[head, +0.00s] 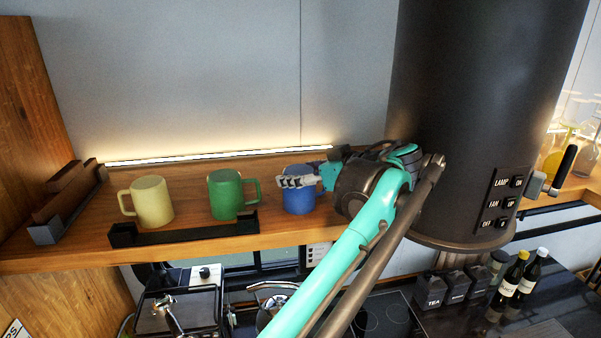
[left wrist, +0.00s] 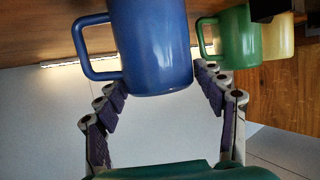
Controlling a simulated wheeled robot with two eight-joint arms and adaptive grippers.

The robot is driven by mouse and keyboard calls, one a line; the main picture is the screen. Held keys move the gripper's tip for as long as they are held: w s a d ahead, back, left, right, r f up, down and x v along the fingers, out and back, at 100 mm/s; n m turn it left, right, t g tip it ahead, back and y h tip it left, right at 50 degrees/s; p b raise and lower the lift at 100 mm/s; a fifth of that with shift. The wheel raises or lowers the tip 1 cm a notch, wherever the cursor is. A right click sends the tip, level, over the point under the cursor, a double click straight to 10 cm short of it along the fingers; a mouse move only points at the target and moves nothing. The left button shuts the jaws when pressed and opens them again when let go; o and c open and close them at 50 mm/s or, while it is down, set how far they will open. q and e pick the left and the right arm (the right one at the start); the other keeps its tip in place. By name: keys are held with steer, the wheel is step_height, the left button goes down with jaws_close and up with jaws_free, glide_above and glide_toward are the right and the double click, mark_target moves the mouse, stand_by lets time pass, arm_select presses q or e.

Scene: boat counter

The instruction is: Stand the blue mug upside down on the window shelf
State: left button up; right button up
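The blue mug (head: 299,203) stands on the wooden window shelf (head: 190,210), right of the green mug, partly hidden by my left gripper (head: 298,182). In the left wrist view, which looks turned over, the blue mug (left wrist: 158,50) is large, with its handle to the left. No opening shows at its visible end, and its other end is cut off. My left gripper (left wrist: 162,82) is open, its fingers spread on either side of the mug's end, with a visible gap at the right finger. I cannot tell whether the left finger touches. My right gripper is out of view.
A green mug (head: 226,195) and a cream mug (head: 152,201) stand left on the shelf. A low black rail (head: 185,234) lies along the front edge before them. A large black column (head: 470,110) stands to the right. A wall lies behind.

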arm_select(q)
steer(key=shift+w+a, duration=0.1)
steer(key=shift+a, duration=0.1)
steer(key=b+v, duration=0.1)
steer(key=v, duration=1.1)
steer(key=shift+r, duration=0.2)
steer(key=shift+d, duration=0.1)
